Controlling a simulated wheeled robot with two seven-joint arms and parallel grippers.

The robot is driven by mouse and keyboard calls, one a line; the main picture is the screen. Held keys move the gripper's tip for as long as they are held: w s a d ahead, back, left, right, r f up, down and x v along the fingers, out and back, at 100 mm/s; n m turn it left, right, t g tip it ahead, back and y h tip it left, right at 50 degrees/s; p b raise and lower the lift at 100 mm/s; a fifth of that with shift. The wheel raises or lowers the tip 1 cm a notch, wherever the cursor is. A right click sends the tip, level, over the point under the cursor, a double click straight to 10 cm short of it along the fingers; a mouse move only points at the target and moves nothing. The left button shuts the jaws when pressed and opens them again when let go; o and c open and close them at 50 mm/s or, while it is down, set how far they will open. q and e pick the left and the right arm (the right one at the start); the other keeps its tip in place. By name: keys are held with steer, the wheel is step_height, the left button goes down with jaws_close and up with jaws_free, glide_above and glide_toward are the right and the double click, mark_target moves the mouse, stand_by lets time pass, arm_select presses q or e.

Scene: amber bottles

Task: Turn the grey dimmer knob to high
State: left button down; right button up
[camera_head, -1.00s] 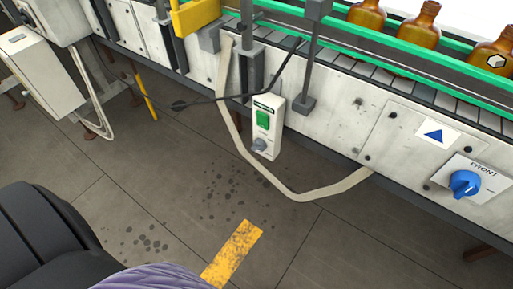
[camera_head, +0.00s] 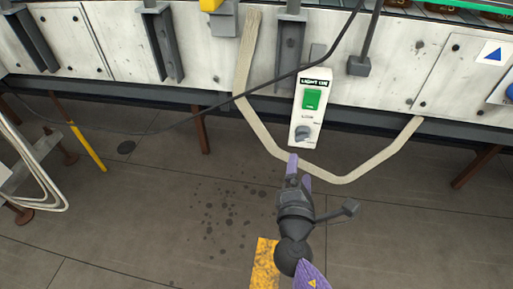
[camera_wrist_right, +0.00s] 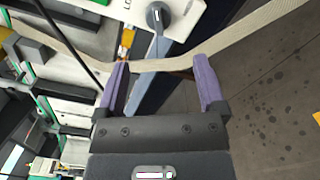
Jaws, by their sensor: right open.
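The grey dimmer knob (camera_head: 302,133) sits low on a white switch box (camera_head: 320,104) on the side of the conveyor. A green switch (camera_head: 312,99) is above the knob, under a "LIGHT ON" label. The knob also shows at the top of the right wrist view (camera_wrist_right: 158,17). My right gripper (camera_head: 299,168), with purple fingers, is just below the box in the head view. In the right wrist view its fingers (camera_wrist_right: 160,82) are apart with nothing between them, and the knob lies beyond the tips, not touched. My left gripper is not in view.
A black cable (camera_head: 215,107) runs across the conveyor side. A blue knob (camera_head: 510,93) is at the right edge. The floor below is open.

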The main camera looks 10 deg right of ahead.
mark_target(305, 139)
steer(key=b+x, duration=0.2)
steer(key=x, duration=0.7)
steer(key=shift+w+d+r, duration=0.15)
steer(key=shift+w+d, duration=0.05)
steer(key=shift+d, duration=0.05)
steer(key=shift+w+d, duration=0.1)
steer(key=shift+w, duration=0.15)
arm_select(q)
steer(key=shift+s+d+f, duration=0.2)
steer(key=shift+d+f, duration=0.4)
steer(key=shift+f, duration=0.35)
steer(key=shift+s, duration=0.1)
